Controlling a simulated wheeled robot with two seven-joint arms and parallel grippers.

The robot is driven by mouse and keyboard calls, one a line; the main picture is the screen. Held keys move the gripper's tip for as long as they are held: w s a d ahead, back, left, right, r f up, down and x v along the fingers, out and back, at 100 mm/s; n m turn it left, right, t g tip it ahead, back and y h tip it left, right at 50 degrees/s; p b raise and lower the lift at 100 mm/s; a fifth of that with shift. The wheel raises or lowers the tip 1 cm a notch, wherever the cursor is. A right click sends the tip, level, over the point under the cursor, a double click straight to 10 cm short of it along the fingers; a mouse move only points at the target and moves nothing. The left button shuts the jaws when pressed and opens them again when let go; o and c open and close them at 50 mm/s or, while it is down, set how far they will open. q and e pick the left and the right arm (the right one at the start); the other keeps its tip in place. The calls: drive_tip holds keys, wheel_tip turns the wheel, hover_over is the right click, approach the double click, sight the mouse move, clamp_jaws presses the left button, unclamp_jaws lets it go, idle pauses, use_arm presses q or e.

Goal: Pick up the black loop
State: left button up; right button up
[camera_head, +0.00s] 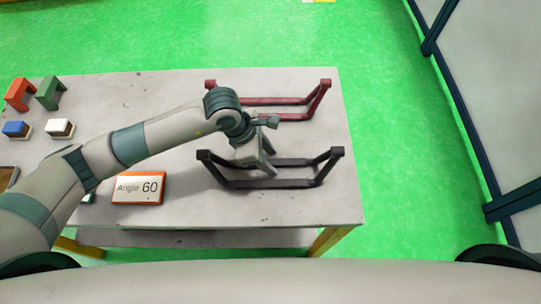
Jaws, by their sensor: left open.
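The black loop (289,182) lies on the grey table (200,215) near its right end, its two end posts standing up at the left and right. My left gripper (267,169) is open and points down at the middle of the black loop's far bar. My right gripper is not in view.
A red loop (318,104) lies just behind the black one. A sign reading "Angle 60" (139,188) stands at the front left. Orange (20,94) and green (49,92) brackets and small blocks sit at the far left. The table's right front corner is clear.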

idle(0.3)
use_arm(q)
clamp_jaws()
drive_tip(key=shift+r, duration=0.1)
